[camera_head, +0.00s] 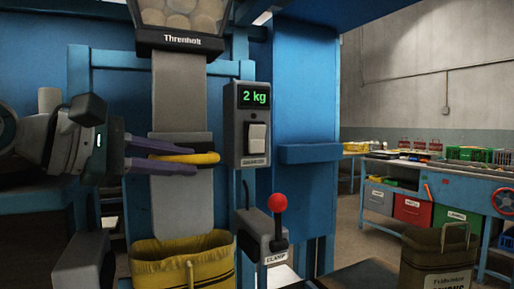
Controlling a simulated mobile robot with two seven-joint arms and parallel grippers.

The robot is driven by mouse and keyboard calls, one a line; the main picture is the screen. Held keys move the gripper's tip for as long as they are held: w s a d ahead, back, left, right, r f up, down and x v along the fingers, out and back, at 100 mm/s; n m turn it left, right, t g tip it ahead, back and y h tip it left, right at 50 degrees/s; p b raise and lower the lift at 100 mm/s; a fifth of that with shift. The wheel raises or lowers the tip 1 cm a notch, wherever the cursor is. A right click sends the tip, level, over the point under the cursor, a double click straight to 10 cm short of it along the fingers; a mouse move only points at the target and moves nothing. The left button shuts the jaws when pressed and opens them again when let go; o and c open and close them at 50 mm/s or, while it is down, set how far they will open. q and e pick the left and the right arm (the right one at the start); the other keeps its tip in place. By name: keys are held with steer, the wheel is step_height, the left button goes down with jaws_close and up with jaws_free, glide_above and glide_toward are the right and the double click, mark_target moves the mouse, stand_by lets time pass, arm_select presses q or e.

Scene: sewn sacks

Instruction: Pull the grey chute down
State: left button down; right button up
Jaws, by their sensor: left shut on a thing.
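The grey chute (180,100) hangs straight down below a dark-rimmed hopper (180,38) labelled "Threnholt". A dark band crosses the chute, with a yellow handle (211,158) in front of it. My left gripper (194,160) reaches in from the left; its purple fingers lie above and below the yellow handle and are shut on it. My right gripper is not in view.
A grey box (250,150) reading "2 kg" is right of the chute. Below it is a clamp box (262,240) with a red-knobbed lever (277,204). A brown sack (438,262) stands at lower right. A blue workbench (455,185) with bins is behind.

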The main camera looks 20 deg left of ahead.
arm_select(q)
steer(key=shift+a, duration=0.15)
steer(key=c, duration=0.8)
jaws_free()
